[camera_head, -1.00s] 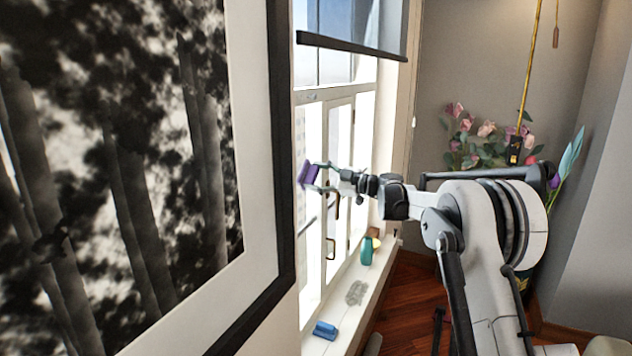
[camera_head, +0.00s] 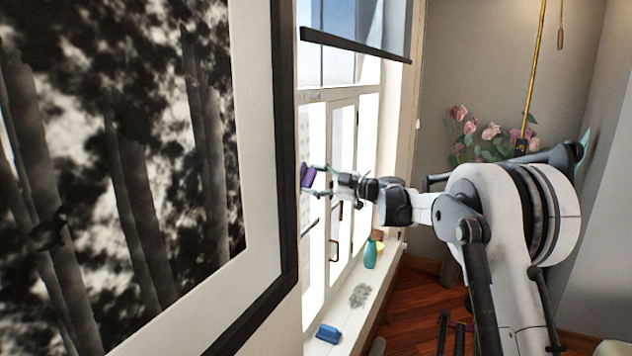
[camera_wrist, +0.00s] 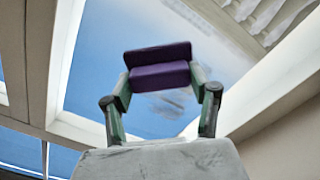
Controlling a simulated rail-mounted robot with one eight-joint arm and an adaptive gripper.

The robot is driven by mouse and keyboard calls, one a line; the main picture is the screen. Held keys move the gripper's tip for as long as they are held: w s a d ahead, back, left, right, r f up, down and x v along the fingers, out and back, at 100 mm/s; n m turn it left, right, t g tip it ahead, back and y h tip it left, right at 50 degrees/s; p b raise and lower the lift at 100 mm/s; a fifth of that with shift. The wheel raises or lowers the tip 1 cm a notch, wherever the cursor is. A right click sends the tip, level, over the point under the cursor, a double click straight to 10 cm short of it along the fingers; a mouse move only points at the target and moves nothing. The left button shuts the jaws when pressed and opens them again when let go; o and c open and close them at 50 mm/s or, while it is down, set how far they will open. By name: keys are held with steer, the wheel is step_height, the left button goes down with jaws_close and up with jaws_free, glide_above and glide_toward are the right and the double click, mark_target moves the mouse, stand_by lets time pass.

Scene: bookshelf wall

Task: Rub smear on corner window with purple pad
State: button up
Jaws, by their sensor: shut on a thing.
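My gripper (camera_head: 316,181) is shut on the purple pad (camera_head: 307,176) and holds it up at the window (camera_head: 341,140). In the wrist view the purple pad (camera_wrist: 160,70) sits between the two green fingers, in front of a blue pane (camera_wrist: 110,55). A grey smear (camera_wrist: 168,104) shows on the pane just below and behind the pad. The pad covers part of the view of the pane, and I cannot tell whether it touches the glass. The smear cannot be made out in the head view.
A blue block-like object (camera_head: 328,333), a grey smudge-like patch (camera_head: 360,295) and a teal bottle (camera_head: 371,254) are on the white sill. A large framed picture (camera_head: 285,150) fills the left. Flowers (camera_head: 488,132) stand at the back.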

steer(key=shift+s+a+b, duration=1.3)
steer(key=shift+s+a, duration=0.75)
steer(key=shift+s, duration=2.15)
steer(key=shift+w+d+r+p, duration=0.15)
steer(key=shift+w+d+r, duration=0.35)
steer(key=shift+w, duration=0.65)
steer(key=shift+w+d+r+p, duration=0.15)
steer(key=shift+w+d+r, duration=0.3)
steer(key=shift+w, duration=0.65)
steer(key=shift+w+d+r+p, duration=0.15)
steer(key=shift+w+d+r, duration=0.2)
steer(key=shift+w+d, duration=0.55)
steer(key=shift+w+d+r+p, duration=0.3)
steer(key=shift+w+d+r, duration=0.1)
steer(key=shift+w, duration=0.6)
steer(key=shift+w+d+r+p, duration=0.25)
steer(key=shift+w+d+r, duration=0.15)
steer(key=shift+w, duration=0.65)
steer(key=shift+w+d+r+p, duration=0.3)
steer(key=shift+w+r, duration=0.15)
steer(key=shift+w, duration=0.55)
steer(key=shift+s+a+f+b, duration=0.1)
steer(key=shift+s+a+b, duration=0.15)
steer(key=shift+s, duration=0.2)
steer(key=shift+s+a+b, duration=0.15)
steer(key=shift+s+b, duration=0.05)
steer(key=shift+s, duration=0.2)
steer(key=s+a+b, duration=0.3)
steer(key=s+a, duration=0.2)
steer(key=s, duration=0.6)
